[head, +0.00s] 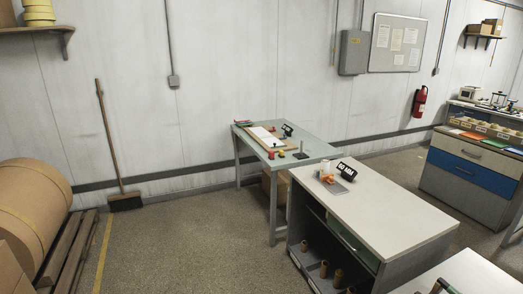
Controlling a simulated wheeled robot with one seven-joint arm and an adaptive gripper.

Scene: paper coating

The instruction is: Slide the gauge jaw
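A pale green table (315,147) stands against the far wall. On it lies a white sheet on a wooden board (266,137), with small red, green and black items around it. A black sign (287,130) stands at its back. A grey-topped cabinet (385,208) stands nearer, with a black sign (346,171), small orange items and a flat grey plate on it. No gauge jaw can be made out at this size. My gripper is not in view.
A large brown roll (30,210) and a broom (112,150) are at the left. The floor (190,240) between the roll and the tables is clear. A drawer unit (470,170) with bins stands at the right. Another tabletop (470,275) cuts into the bottom right.

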